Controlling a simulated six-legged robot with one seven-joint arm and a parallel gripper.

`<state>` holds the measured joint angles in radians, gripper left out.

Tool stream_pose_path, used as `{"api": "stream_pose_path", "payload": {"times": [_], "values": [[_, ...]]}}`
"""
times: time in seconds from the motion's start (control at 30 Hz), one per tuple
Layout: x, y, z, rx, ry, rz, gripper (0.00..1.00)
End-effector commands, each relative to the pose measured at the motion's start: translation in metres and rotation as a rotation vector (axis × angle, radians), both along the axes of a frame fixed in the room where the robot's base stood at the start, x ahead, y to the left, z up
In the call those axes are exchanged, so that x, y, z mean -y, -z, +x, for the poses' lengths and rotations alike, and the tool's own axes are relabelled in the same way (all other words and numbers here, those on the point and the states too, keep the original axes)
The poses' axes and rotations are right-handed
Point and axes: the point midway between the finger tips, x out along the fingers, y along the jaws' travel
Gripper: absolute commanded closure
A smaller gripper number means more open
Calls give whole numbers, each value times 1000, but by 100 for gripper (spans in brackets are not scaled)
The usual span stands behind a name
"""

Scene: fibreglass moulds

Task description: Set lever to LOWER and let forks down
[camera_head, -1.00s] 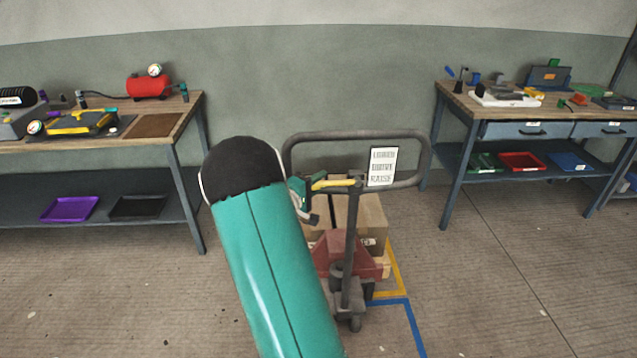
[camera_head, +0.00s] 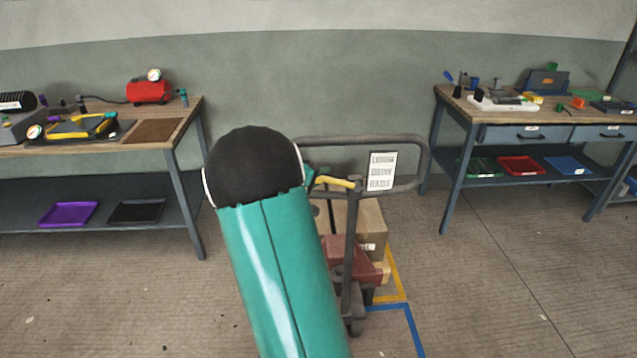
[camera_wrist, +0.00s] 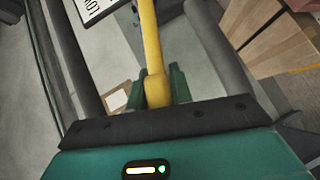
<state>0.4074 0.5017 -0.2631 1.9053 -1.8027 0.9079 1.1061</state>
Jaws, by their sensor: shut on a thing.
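The yellow lever (camera_head: 335,182) sticks out at the top of the pallet truck's grey column, inside the looped handle (camera_head: 410,141). In the wrist view the lever (camera_wrist: 151,45) runs down between the green fingers of my gripper (camera_wrist: 165,88), which is shut on it. In the head view my own teal arm hides most of the gripper and the handle's left side. A white sign (camera_head: 381,171) with LOWER, DRIVE and RAISE hangs on the handle. The red truck body (camera_head: 343,256) stands behind the column with a cardboard box (camera_head: 371,229) on it. The forks are hidden.
Yellow (camera_head: 394,272) and blue (camera_head: 408,322) floor lines mark the area by the truck. A workbench (camera_head: 168,128) with tools stands at the left and another (camera_head: 452,100) at the right. The floor right of the truck is clear.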

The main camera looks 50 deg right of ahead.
Motion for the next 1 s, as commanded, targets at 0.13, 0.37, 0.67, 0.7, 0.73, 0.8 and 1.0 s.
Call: {"api": "stream_pose_path", "payload": {"times": [0.13, 0.37, 0.67, 0.7, 0.73, 0.8, 1.0], "values": [[2, -10, -3, 65, 0, 54, 100], [5, -17, -5, 120, -1, 105, 100], [5, -19, -5, 134, -1, 115, 100], [5, -19, -5, 134, -1, 115, 100], [5, -19, -5, 134, -1, 115, 100], [5, -19, -5, 134, 0, 114, 100], [5, -19, -6, 133, -1, 115, 69]]}}
